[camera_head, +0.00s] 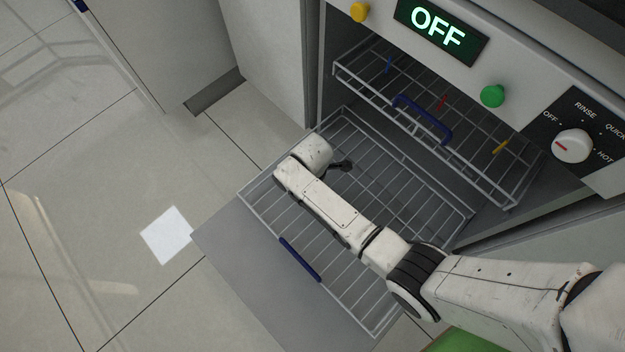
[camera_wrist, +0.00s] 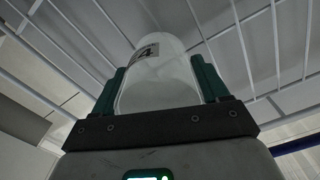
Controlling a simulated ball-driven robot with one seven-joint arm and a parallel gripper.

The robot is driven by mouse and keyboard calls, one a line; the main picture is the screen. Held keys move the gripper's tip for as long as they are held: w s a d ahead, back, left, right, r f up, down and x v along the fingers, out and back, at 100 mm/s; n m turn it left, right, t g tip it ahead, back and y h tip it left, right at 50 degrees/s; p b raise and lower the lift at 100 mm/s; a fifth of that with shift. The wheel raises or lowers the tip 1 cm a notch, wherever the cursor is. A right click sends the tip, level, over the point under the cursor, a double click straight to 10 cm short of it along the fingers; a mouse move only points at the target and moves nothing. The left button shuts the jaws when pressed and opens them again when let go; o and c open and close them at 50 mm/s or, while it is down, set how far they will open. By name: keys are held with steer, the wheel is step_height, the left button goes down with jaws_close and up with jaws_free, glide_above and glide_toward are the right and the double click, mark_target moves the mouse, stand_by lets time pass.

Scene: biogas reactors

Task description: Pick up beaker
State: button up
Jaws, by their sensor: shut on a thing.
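The beaker (camera_wrist: 158,88) is a clear, whitish vessel with a small dark-marked label, seen close up in the wrist view. My gripper (camera_wrist: 157,72) has its two green fingers on either side of the beaker and is shut on it. In the head view my gripper (camera_head: 342,165) shows only as a small dark part beyond the wrist, over the lower wire rack (camera_head: 262,210). I cannot make out the beaker there. Whether it touches the rack wires is not clear.
The washer's door (camera_head: 245,265) is open, with the lower rack pulled out. The upper rack (camera_head: 425,125) is above and behind it. The panel has an OFF display (camera_head: 438,32), a green button (camera_head: 492,96) and a dial (camera_head: 572,146). Open floor lies left.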

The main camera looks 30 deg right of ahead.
steer(key=shift+c, duration=0.7)
steer(key=shift+r+p, duration=0.35)
steer(key=shift+r, duration=0.15)
step_height(320, 180, up, 2)
steer(key=shift+r+p, duration=0.1)
steer(key=shift+p, duration=0.55)
steer(key=s+a+r+p, duration=0.8)
steer(key=s+r+p, duration=0.15)
steer(key=s, duration=0.25)
step_height(320, 180, up, 12)
steer(key=p, duration=1.2)
steer(key=shift+w+r, duration=0.15)
steer(key=shift+w, duration=0.05)
steer(key=shift+w+d, duration=0.1)
